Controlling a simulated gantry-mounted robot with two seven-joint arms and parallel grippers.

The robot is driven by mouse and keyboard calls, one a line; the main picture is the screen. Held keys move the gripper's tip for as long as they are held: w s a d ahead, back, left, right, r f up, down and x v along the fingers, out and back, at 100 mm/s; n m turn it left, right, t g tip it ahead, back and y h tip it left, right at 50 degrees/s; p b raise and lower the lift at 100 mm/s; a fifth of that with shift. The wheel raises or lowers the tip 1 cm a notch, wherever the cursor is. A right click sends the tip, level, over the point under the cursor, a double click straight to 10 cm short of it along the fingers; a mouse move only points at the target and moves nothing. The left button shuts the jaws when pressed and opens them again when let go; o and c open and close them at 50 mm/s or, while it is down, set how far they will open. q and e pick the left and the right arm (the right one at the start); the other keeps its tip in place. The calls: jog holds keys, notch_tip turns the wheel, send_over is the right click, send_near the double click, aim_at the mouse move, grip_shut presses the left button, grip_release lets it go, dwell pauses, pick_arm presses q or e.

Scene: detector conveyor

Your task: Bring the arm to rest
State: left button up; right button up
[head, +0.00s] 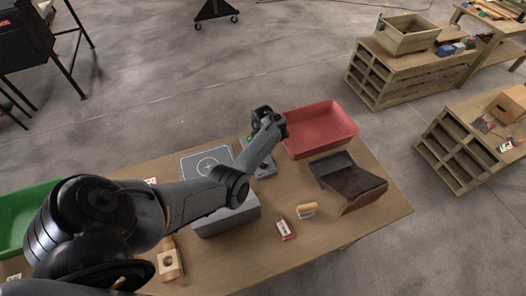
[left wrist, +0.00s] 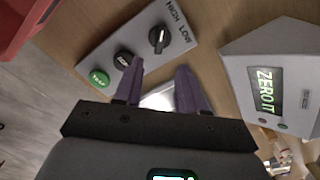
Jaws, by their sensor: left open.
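My left arm comes in from the left in the head view and reaches across the wooden table (head: 245,262). Its wrist end (head: 268,122) is above the table's far side, beside the red bin (head: 322,128). In the left wrist view the two purple fingers of my left gripper (left wrist: 157,90) are apart with nothing held between them. A grey control panel (left wrist: 107,52) with a green button, a black button and a HIGH/LOW knob lies beyond the fingers. It also shows under the wrist in the head view (head: 263,168). My right gripper is not in view.
A grey box with a lit display (left wrist: 267,92) stands right of the fingers in the wrist view. On the table are a dark open bin (head: 335,168), a tan-and-white item (head: 306,211), a red-and-white box (head: 284,230) and a wooden block (head: 169,264). A green bin (head: 18,208) stands left.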

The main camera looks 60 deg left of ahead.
pick_arm(q)
jog(key=shift+r, duration=0.35)
jog(key=s+d+r+m+t+p, duration=0.1)
jog(key=s+d+r+m, duration=0.4)
jog(key=d+m, duration=0.4)
jog(key=s+d+r+m+t+p, duration=0.1)
jog(key=s+d+r+m, duration=0.4)
jog(key=d, duration=0.8)
jog(key=s+d+r+m+t+p, duration=0.1)
jog(key=s+d+r+m+p, duration=0.1)
jog(key=s+d+r+m, duration=0.4)
jog(key=s+d+m, duration=0.3)
jog(key=d+m, duration=0.2)
jog(key=m, duration=0.2)
jog(key=shift+s+d+t+p, duration=0.3)
jog(key=shift+s+p, duration=0.1)
jog(key=shift+r, duration=0.1)
